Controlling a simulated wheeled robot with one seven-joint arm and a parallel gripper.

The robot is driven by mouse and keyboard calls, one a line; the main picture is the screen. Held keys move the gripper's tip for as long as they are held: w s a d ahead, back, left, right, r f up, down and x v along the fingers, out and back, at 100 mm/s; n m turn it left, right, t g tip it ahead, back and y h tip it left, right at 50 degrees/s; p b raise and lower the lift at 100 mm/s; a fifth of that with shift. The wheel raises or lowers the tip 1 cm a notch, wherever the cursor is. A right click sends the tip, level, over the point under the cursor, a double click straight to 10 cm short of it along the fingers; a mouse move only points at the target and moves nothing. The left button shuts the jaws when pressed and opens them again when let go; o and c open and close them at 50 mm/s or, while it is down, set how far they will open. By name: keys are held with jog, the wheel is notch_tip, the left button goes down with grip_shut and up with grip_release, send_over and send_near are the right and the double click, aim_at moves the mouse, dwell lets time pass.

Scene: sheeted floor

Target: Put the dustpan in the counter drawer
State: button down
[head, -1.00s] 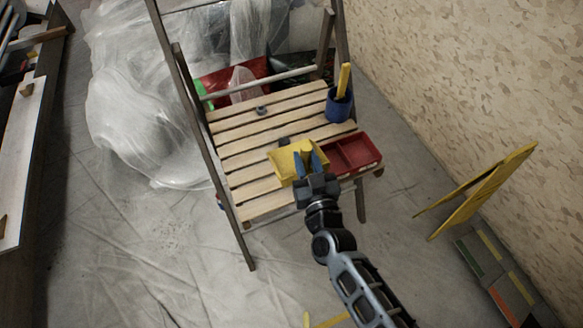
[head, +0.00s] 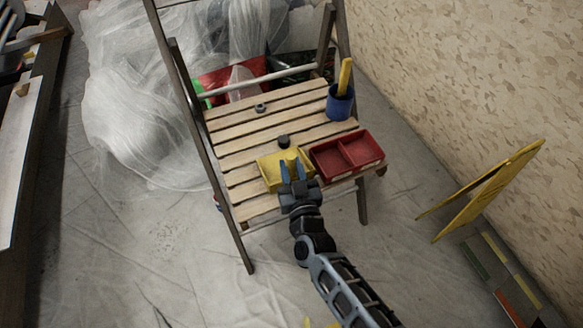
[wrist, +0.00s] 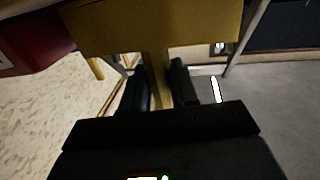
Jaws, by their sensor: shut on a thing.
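The yellow dustpan (head: 270,172) is at the front of the slatted wooden shelf (head: 264,131), left of a red tray. My gripper (head: 292,178) is shut on its handle (wrist: 157,78), with a dark finger on each side in the wrist view. The pan (wrist: 150,25) spans the top of that view. I cannot tell whether the pan touches the slats or hangs just above them. A counter (head: 22,160) with a pale front and a small knob stands at the far left; I cannot make out whether a drawer is open.
The red two-part tray (head: 347,153) sits right of the dustpan. A blue cup (head: 340,103) with a yellow-handled tool stands behind it. A yellow folding sign (head: 480,190) stands at right by the wall. Plastic sheeting (head: 130,110) lies behind left. Floor between counter and shelf looks mostly clear.

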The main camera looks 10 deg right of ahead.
jog(key=c, duration=0.8)
grip_release()
jog(key=shift+f, duration=0.15)
jog(key=shift+r, duration=0.25)
jog(key=s+p, duration=0.1)
jog(key=s, duration=0.3)
jog(key=s+d, duration=0.1)
jog(key=s, duration=0.3)
jog(key=s+p, duration=0.1)
jog(key=s, duration=0.3)
jog(key=shift+d+p, duration=0.2)
jog(key=shift+p, duration=0.15)
